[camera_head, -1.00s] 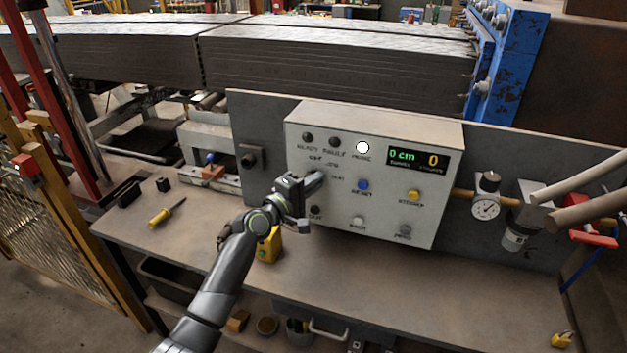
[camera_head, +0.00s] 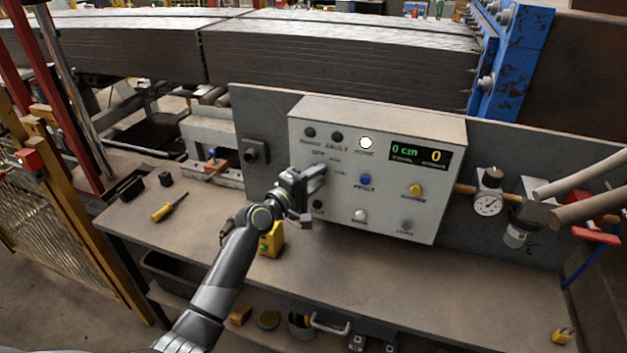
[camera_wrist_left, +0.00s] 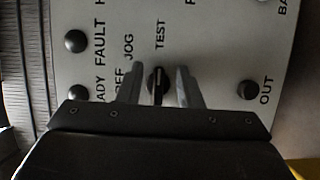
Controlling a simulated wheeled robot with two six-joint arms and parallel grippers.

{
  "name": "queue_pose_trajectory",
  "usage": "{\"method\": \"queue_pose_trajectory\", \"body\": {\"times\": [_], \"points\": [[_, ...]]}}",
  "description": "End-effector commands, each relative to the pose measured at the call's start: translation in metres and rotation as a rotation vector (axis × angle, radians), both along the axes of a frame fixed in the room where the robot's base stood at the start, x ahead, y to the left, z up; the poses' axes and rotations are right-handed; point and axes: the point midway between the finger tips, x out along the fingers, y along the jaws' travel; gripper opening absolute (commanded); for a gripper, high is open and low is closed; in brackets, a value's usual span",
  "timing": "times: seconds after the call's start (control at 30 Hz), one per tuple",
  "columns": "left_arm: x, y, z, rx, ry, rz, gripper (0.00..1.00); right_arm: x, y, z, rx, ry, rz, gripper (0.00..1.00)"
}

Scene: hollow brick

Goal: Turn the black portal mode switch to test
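The black mode switch (camera_wrist_left: 157,84) is on the grey control panel (camera_head: 453,135). In the left wrist view its narrow grip, with a pale line, stands up and down in the picture, in line with the word TEST. JOG and OFF are printed to its left there. My left gripper (camera_wrist_left: 158,86) is at the panel, with one finger on each side of the switch and a visible gap to each. It also shows in the head view (camera_head: 312,185), where it hides the switch. My right gripper is not in view.
The panel also carries a blue button (camera_head: 365,180), a yellow button (camera_head: 415,189) and a lit display (camera_head: 419,156). A yellow box (camera_head: 271,241) stands on the bench below my left gripper. A yellow-handled screwdriver (camera_head: 163,213) lies at the left.

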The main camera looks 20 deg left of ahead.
Motion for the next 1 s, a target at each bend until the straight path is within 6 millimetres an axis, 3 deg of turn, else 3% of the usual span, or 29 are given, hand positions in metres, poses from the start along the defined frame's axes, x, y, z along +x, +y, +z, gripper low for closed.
{"method": "queue_pose_trajectory", "body": {"times": [0.27,0.8,1.0], "points": [[-0.02,0.01,-0.001,0.003,0.0,0.001,0.33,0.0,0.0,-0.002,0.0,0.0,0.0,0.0],[-0.119,0.055,-0.002,0.007,0.001,0.001,0.33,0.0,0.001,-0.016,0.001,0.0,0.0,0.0],[-0.147,0.067,0.0,0.004,0.0,0.001,0.33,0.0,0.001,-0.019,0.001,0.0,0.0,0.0]]}}
